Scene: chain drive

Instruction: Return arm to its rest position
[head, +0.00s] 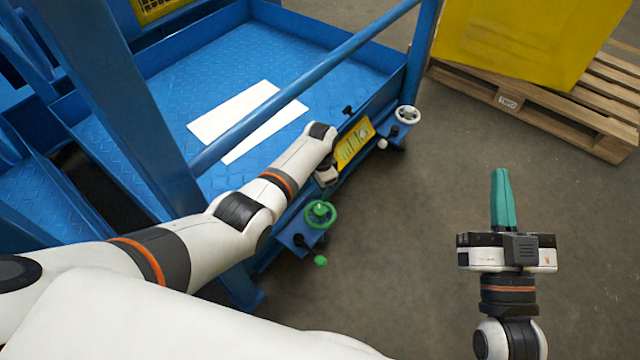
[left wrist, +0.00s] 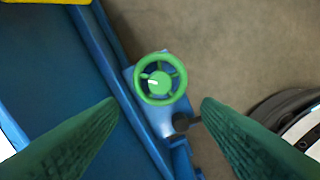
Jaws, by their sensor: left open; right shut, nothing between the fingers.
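My left arm reaches from the left over the blue machine frame in the head view. Its fingers are hidden there behind the wrist. In the left wrist view my left gripper (left wrist: 158,102) is open, its two green fingers apart with nothing held. A green handwheel (left wrist: 160,80) on a blue bracket shows beyond the fingertips, apart from them. The handwheel also shows in the head view (head: 320,213), just below the left wrist. My right gripper (head: 502,198) is at the right of the head view, its green fingers shut together and pointing up the picture, over bare floor.
A white handwheel (head: 407,115) sits farther along the blue frame. A yellow label plate (head: 354,142) lies between the wheels. A blue rail (head: 300,85) crosses above the blue deck (head: 190,80). A wooden pallet (head: 540,117) with a yellow box (head: 530,40) stands back right. Floor around the right gripper is clear.

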